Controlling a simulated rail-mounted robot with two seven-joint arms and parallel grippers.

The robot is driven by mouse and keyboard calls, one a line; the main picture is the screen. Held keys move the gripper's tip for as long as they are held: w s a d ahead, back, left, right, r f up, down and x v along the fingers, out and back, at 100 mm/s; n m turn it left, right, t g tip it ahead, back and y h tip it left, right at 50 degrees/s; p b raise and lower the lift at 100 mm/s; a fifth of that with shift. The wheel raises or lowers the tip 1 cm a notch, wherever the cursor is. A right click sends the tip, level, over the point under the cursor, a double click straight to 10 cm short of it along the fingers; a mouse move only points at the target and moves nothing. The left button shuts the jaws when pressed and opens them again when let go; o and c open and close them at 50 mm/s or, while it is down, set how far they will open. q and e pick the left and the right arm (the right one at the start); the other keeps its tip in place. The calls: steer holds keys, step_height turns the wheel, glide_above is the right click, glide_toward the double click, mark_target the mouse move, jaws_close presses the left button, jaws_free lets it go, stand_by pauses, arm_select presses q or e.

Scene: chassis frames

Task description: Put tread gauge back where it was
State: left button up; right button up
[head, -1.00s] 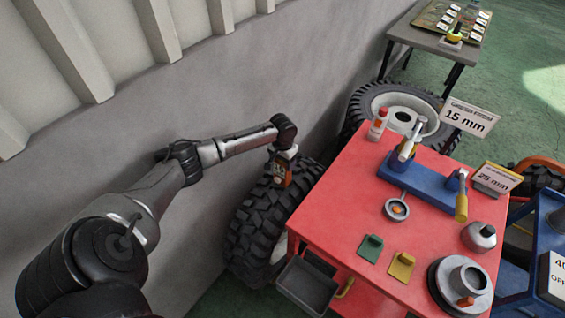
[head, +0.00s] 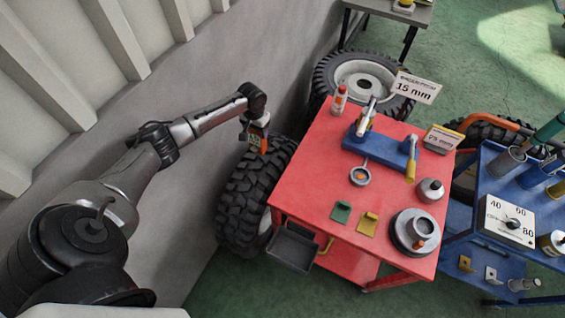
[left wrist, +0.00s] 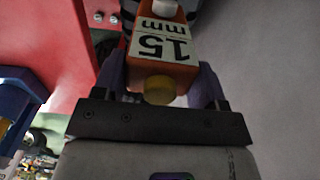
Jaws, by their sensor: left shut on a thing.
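The tread gauge (head: 259,141) is an orange block with a white label; in the left wrist view the gauge (left wrist: 166,45) reads "15 mm" and has a yellow round knob. My left gripper (head: 253,124) is shut on it; the fingers of this gripper (left wrist: 161,80) press its two sides. The gauge is at the upper part of the upright black tire (head: 246,190), left of the red cart (head: 305,160). I cannot tell whether it touches the tread. My right gripper is not in view.
On the cart stand a blue tool holder (head: 388,152), a red-capped bottle (head: 339,100), green (head: 341,212) and yellow (head: 368,224) pieces and a round metal hub (head: 401,230). A "15 mm" sign (head: 415,88) stands at its back. The grey wall (head: 150,100) is close on the left.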

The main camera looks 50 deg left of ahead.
arm_select(q)
steer(key=w+d+r+m+p, duration=0.2)
steer(key=d+p, duration=0.1)
steer(key=d, duration=0.9)
steer(key=w+d+r+m+p, duration=0.2)
steer(key=w+d, duration=0.1)
steer(key=d, duration=0.8)
steer(key=s+d+r+p, duration=0.1)
steer(key=s+d+r, duration=0.15)
steer(key=d, duration=0.45)
steer(key=s+d+r, duration=0.1)
steer(key=d+r, duration=0.2)
steer(key=d, duration=0.4)
steer(key=s+a+f+n, duration=0.1)
steer(key=a+f+n, duration=0.3)
steer(key=a+f, duration=0.6)
steer(key=shift+s+a, duration=0.3)
steer(key=shift+a, duration=1.3)
steer(key=shift+f, duration=0.1)
steer(key=o, duration=1.5)
steer(key=shift+f, duration=0.1)
